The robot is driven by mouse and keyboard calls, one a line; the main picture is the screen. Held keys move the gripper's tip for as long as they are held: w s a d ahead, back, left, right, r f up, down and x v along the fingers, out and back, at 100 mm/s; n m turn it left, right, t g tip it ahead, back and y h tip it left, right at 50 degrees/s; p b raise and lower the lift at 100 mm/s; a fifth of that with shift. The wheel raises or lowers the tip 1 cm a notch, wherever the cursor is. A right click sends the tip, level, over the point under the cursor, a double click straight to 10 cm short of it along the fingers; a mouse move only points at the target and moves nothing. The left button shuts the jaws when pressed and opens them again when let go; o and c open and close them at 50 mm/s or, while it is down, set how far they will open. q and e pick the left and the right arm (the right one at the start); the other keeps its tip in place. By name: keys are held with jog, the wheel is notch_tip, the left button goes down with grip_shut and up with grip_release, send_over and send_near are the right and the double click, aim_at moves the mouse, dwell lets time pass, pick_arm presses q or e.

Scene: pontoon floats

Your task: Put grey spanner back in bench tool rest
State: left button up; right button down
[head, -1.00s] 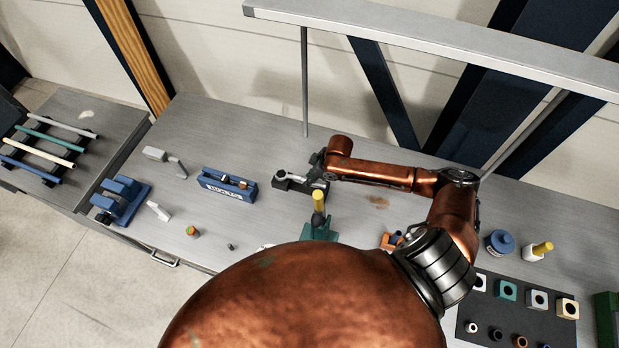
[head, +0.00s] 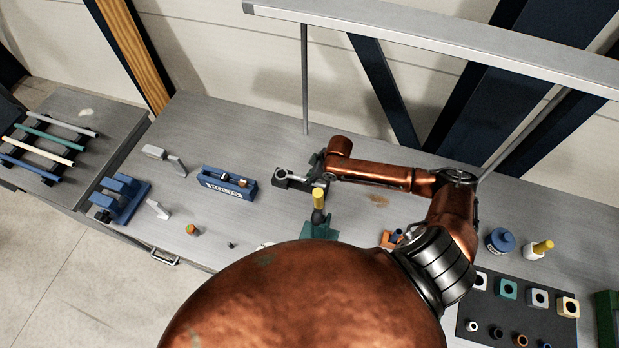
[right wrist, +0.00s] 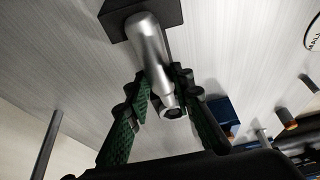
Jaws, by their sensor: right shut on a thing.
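The grey spanner (head: 283,174) lies with its far end over a small black block, which looks like the bench tool rest (head: 279,184). My right gripper (head: 317,173) is at the spanner's right end and is shut on it. In the right wrist view the spanner (right wrist: 150,50) runs from between the green-padded fingers of the gripper (right wrist: 166,98) to the black rest (right wrist: 172,14). Whether the spanner is seated in the rest or just above it cannot be told. My left gripper is not in view.
A blue labelled holder (head: 228,184) stands left of the rest. A green block with a yellow-handled tool (head: 319,198) stands just in front of my gripper. A blue stand (head: 122,197) is further left. Bare bench lies behind the rest.

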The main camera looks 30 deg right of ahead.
jog(key=c, duration=1.6)
grip_release()
jog(key=shift+f, duration=0.1)
jog(key=v, duration=1.2)
